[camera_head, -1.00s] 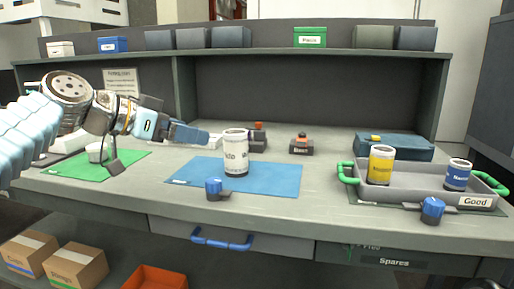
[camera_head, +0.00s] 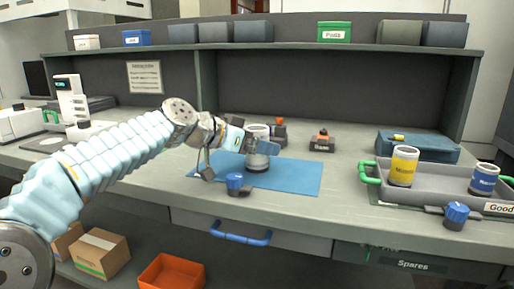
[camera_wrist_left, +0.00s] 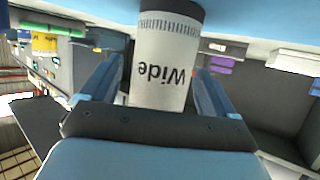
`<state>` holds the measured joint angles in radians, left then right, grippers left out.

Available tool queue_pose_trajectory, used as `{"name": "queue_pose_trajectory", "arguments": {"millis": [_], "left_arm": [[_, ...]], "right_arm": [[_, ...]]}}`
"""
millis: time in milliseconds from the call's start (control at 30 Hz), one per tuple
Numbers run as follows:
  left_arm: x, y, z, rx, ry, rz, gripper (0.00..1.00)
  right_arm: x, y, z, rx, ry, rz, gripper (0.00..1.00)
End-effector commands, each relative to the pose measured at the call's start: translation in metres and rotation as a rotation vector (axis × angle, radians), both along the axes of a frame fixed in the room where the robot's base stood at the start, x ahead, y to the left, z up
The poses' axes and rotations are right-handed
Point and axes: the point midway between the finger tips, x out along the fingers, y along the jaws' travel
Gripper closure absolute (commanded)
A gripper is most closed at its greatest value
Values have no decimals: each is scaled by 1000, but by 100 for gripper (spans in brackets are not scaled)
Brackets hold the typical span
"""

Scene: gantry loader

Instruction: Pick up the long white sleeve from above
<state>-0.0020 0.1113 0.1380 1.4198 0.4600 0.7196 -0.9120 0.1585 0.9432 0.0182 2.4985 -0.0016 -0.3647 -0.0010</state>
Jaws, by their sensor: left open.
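The white sleeve (camera_head: 257,161), a cylinder with dark ends, stands upright on the blue mat (camera_head: 305,176). In the left wrist view the sleeve (camera_wrist_left: 163,50) reads "Wide" upside down. My left gripper (camera_head: 262,145) is at the sleeve, and its blue fingers cover part of it in the head view. In the left wrist view my left gripper (camera_wrist_left: 160,72) is open, with one finger on each side of the sleeve and gaps visible. I cannot tell whether a finger touches it. My right gripper is in no view.
A blue-knobbed clamp (camera_head: 236,184) sits at the mat's front edge. A grey tray (camera_head: 432,192) with green handles holds a yellow can (camera_head: 403,166) and a blue can (camera_head: 484,179) at the right. Small dark fixtures (camera_head: 322,142) stand behind the mat. A shelf (camera_head: 290,48) runs above.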

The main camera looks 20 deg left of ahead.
Motion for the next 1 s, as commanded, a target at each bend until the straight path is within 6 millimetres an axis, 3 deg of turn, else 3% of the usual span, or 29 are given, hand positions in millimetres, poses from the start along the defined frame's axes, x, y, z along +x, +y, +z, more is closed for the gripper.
{"name": "queue_pose_trajectory", "arguments": {"millis": [167, 667, 1000], "left_arm": [[0, 0, 0, 0, 0, 0, 13], [0, 0, 0, 0, 0, 0, 89], [0, 0, 6, -1, -3, 0, 91]], "right_arm": [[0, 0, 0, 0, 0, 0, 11], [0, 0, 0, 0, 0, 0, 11], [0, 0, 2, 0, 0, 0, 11]]}}
